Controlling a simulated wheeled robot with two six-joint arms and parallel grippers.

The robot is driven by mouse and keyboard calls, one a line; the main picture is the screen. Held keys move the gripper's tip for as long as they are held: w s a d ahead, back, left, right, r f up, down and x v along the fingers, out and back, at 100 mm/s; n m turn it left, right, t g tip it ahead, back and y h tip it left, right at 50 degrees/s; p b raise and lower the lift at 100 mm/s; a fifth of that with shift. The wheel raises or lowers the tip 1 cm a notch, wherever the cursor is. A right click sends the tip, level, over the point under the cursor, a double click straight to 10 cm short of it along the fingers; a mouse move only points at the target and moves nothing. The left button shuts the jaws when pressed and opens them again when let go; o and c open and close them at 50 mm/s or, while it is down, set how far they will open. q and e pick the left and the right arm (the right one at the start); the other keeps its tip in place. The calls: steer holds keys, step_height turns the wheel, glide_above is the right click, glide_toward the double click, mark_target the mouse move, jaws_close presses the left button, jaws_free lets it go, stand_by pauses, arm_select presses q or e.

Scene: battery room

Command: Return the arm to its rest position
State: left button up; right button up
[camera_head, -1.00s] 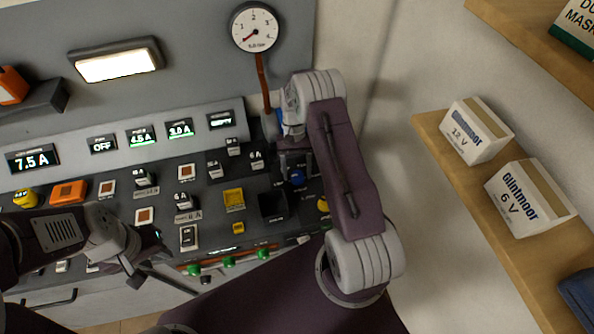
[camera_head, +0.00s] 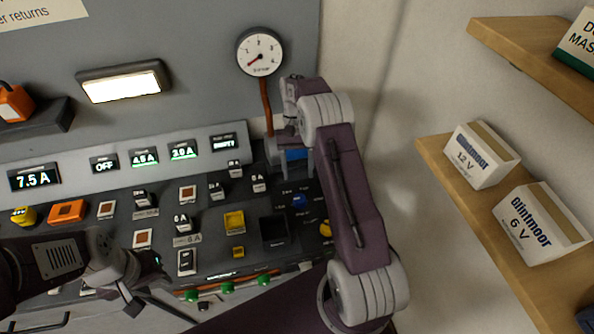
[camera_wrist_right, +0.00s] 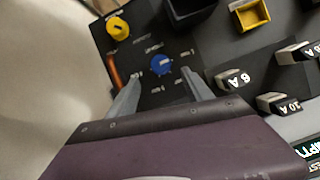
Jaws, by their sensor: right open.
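My right arm (camera_head: 345,190) reaches up over the right part of the sloped control panel and bends at the top. Its gripper (camera_head: 288,160) hangs just above the blue knob (camera_head: 299,201) in the head view. In the right wrist view the two fingers (camera_wrist_right: 160,98) are apart and empty, and the blue knob (camera_wrist_right: 161,65) shows beyond them, clear of both. My left gripper (camera_head: 143,285) is over the panel's lower left edge. Its jaw opening is not clear, and I see nothing held in it.
A gauge (camera_head: 259,52) with a red-brown pipe stands behind the right wrist. A lamp (camera_head: 123,81) is on the wall. Shelves with white boxes (camera_head: 481,155) are at the right. Bare wall (camera_head: 415,70) lies between arm and shelves. Green-knobbed levers (camera_head: 228,288) line the panel's front edge.

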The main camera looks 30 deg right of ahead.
steer(key=s+a+r+n+t+h, duration=0.1)
steer(key=s+a+r, duration=0.2)
steer(key=a+r, duration=0.15)
steer(key=s+a+r+n+t, duration=0.1)
steer(key=s+a+r, duration=0.2)
steer(key=r, duration=0.3)
steer(key=s+a+f+n+t, duration=0.1)
steer(key=s+f+n+t, duration=0.1)
steer(key=s+f, duration=0.5)
steer(key=s+t, duration=0.1)
steer(key=s, duration=0.2)
steer(key=shift+s+a+f+n, duration=0.15)
steer(key=shift+a+f+n, duration=0.05)
steer(key=shift+f+n, duration=0.1)
steer(key=shift+s, duration=0.1)
